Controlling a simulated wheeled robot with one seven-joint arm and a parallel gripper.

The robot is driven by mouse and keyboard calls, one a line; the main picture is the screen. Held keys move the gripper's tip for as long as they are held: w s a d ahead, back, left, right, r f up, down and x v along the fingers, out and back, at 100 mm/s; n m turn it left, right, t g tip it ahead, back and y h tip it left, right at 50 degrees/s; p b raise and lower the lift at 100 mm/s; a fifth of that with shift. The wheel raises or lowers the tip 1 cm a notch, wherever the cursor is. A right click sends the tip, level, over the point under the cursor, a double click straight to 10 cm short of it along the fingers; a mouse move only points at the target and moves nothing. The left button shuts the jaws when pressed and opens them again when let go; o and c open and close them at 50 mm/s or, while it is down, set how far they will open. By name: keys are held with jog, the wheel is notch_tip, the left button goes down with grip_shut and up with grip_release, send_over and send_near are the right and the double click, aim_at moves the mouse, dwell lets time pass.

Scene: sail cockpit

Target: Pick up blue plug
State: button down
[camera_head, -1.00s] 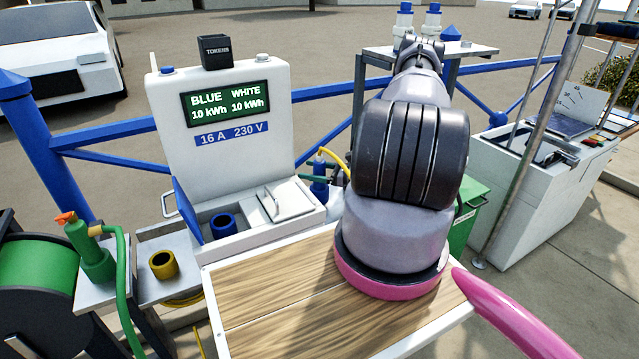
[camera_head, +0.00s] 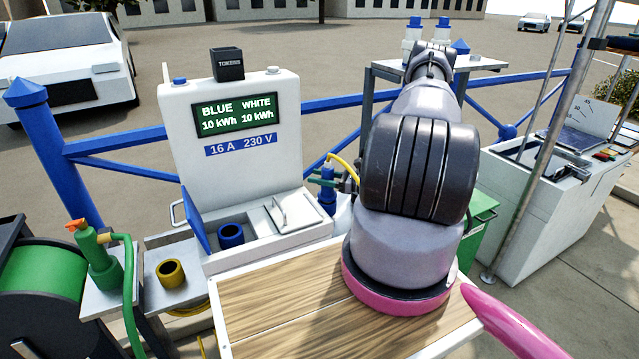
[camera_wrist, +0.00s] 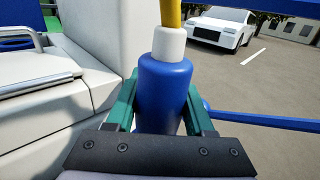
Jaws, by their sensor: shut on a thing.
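The blue plug (camera_wrist: 162,90) has a white collar and a yellow cable rising from its top. It stands upright between the green fingers of my gripper (camera_wrist: 158,100), which is shut on it. In the head view the blue plug (camera_head: 327,188) shows left of my arm, beside the white pedestal's right side, with the green fingers around it and the yellow cable curving behind my arm. The plug's lower end is hidden in the wrist view by my gripper's dark palm. In the head view, I cannot tell whether its lower end touches anything.
The white pedestal (camera_head: 228,160) has a blue socket (camera_head: 231,235) with its blue flap raised and a closed white cover beside it. A yellow ring socket (camera_head: 171,272) sits on a side shelf. A blue railing (camera_head: 330,100) runs behind. A wooden-topped table (camera_head: 280,300) stands in front.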

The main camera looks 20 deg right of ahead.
notch_tip(320, 180, up, 5)
jog(key=r+v, duration=0.3)
jog(key=v, duration=1.5)
dwell(1.0)
